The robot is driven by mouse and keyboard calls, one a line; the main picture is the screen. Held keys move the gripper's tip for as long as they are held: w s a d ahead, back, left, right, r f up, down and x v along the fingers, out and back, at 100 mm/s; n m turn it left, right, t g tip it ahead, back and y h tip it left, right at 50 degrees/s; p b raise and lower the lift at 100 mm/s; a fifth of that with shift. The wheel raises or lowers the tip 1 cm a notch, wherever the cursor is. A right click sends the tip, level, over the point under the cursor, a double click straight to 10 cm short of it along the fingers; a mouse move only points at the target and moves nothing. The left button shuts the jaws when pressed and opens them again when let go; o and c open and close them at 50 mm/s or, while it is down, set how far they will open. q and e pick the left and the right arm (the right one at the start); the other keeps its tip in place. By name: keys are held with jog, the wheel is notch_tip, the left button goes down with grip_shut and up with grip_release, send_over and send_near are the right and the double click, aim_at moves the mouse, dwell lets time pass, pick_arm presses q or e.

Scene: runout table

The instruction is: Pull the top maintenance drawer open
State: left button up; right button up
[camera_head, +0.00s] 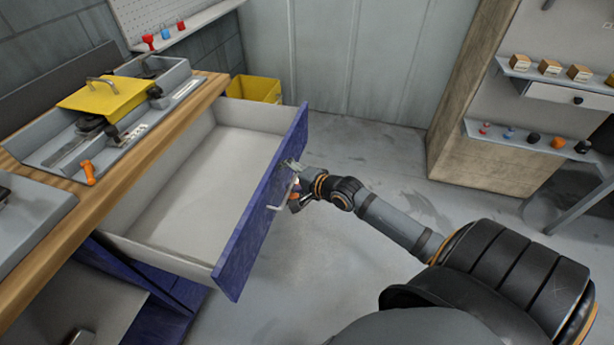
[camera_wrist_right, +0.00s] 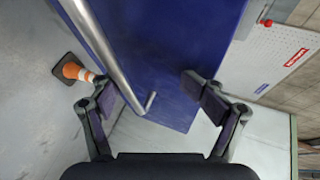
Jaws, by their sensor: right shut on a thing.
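The top drawer (camera_head: 185,190) stands far out from the workbench. Its pale interior looks empty, and its blue front (camera_head: 250,220) faces right. A silver bar handle (camera_head: 284,196) is on that front. My right gripper (camera_head: 293,180) is at the handle and shut on it. In the right wrist view the handle (camera_wrist_right: 100,45) runs diagonally in front of the blue panel (camera_wrist_right: 180,50), beside the left finger of my gripper (camera_wrist_right: 155,92); the fingers look spread there. My left gripper is not in view.
A yellow bin (camera_head: 254,88) stands behind the drawer. Shelves with small items (camera_head: 530,138) are at right. An orange cone (camera_wrist_right: 75,72) is on the floor.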

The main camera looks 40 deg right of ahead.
jog(key=r, duration=0.1)
jog(key=r+p, duration=0.1)
jog(key=r, duration=0.1)
jog(key=shift+s+a+t, duration=0.2)
jog(key=shift+a+t, duration=0.1)
jog(key=shift+a, duration=0.05)
jog(key=shift+o, duration=0.5)
jog(key=shift+p+v, duration=0.85)
jog(key=shift+p, duration=0.35)
jog(key=shift+s+r+p, duration=0.15)
jog(key=shift+s+p, duration=0.75)
jog(key=shift+p, duration=0.15)
jog(key=shift+c, duration=0.3)
jog(key=shift+a+p+v, duration=0.25)
jog(key=shift+p+v, duration=0.4)
jog(key=shift+v, duration=0.55)
jog(key=c, duration=0.4)
jog(key=s+p, duration=0.1)
jog(key=s, duration=0.1)
jog(key=s+d+p, duration=0.1)
jog(key=shift+s+d+f+p, duration=0.1)
jog(key=shift+s+f+p, duration=0.05)
jog(key=shift+f+p, duration=0.15)
